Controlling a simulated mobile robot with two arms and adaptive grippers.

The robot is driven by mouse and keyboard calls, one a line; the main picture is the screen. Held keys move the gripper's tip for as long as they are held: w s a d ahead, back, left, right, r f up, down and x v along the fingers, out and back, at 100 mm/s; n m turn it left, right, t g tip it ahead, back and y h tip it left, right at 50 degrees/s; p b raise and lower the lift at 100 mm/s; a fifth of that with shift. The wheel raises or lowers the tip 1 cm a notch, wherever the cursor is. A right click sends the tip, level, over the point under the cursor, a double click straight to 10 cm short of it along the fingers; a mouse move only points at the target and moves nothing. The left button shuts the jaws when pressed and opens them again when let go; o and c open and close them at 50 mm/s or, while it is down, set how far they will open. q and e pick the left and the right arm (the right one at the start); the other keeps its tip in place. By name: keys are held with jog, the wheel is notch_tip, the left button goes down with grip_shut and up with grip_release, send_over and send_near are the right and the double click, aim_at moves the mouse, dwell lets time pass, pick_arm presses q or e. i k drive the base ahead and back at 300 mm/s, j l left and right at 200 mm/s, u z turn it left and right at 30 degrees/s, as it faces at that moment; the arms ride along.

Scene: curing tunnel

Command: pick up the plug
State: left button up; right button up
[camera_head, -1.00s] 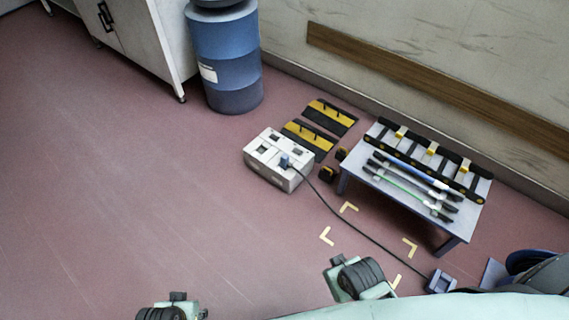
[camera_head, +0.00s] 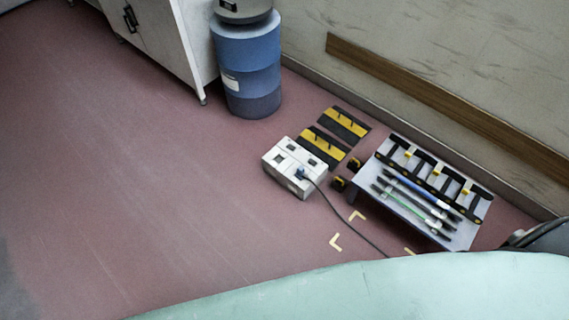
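Neither of my grippers shows in the head view.
A low table (camera_head: 364,187) with coloured rods and a black-yellow rack stands right of the box. Black-yellow plates (camera_head: 344,124) lie behind the box. A blue barrel (camera_head: 247,68) and a white cabinet (camera_head: 172,38) stand farther back. The floor at left is clear.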

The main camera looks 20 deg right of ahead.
aim_at(301, 174)
jog(key=i+j+u, duration=0.2)
jog(key=i+u, duration=0.3)
jog(key=i, duration=0.3)
jog(key=i+l+u, duration=0.1)
jog(key=i+u, duration=0.35)
jog(key=i, duration=0.3)
jog(key=i+z, duration=0.3)
jog(key=i+j+z, duration=0.25)
jog(key=i, duration=0.25)
jog(key=i+z, duration=0.15)
jog(key=z, duration=0.25)
jog(key=i+z, duration=0.1)
jog(key=z, duration=0.3)
jog(key=i+z, duration=0.15)
jog(key=z, duration=0.3)
jog(key=i+j+z, duration=0.1)
jog(key=z, duration=0.3)
jog(key=j+z, duration=0.15)
jog(key=z, duration=0.25)
jog(key=i+j, duration=0.05)
